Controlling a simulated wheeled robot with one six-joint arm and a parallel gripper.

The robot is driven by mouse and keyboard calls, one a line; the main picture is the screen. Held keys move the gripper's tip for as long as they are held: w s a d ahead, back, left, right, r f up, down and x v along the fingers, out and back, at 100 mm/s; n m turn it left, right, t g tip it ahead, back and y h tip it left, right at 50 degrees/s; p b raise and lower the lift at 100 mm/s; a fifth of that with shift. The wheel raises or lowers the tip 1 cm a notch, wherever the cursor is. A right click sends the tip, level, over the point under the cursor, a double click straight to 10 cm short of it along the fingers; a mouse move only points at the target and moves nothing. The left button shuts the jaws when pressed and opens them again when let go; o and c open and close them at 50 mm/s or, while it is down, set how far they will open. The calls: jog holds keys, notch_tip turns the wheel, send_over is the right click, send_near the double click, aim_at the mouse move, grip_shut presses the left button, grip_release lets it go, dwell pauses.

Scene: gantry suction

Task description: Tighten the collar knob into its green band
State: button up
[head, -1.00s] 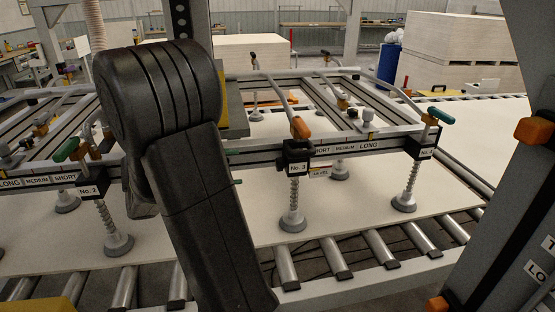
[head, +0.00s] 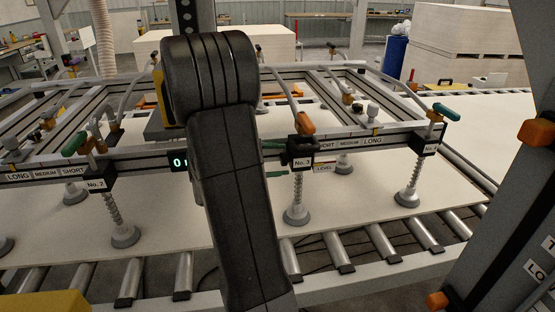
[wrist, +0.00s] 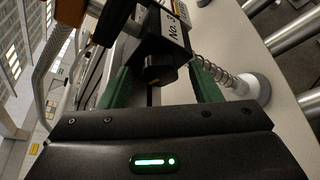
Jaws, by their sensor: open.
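The collar knob (wrist: 160,70) is a dark, round-ended knob on the black No. 3 collar block (wrist: 172,27) in the wrist view. In the head view the No. 3 collar (head: 301,150) sits on the front rail above a spring-stem suction cup. My gripper (wrist: 158,80) is open, its green fingers on either side of the knob. I cannot tell whether they touch it. In the head view the fingertips (head: 286,160) show just left of the collar. The knob's green band is not discernible.
Collars No. 2 (head: 97,184) and another at the right (head: 425,145) hang on the same rail (head: 350,140). An orange lever (head: 305,123) stands above No. 3. A pale board (head: 235,215) lies beneath on rollers (head: 337,252). The No. 3 suction cup (wrist: 252,88) is right of my fingers.

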jog(key=c, duration=1)
jog(key=m+b, duration=0.1)
jog(key=b, duration=0.3)
jog(key=m+t+b, duration=0.1)
jog(key=b, duration=0.4)
jog(key=m+b, duration=0.1)
jog(key=b, duration=0.4)
jog(key=shift+f+m+t+h, duration=0.35)
jog(key=shift+m+t+h, duration=0.05)
jog(key=shift+r, duration=0.15)
jog(key=o, duration=1)
jog(key=shift+s, duration=0.1)
jog(key=shift+a+r, duration=0.1)
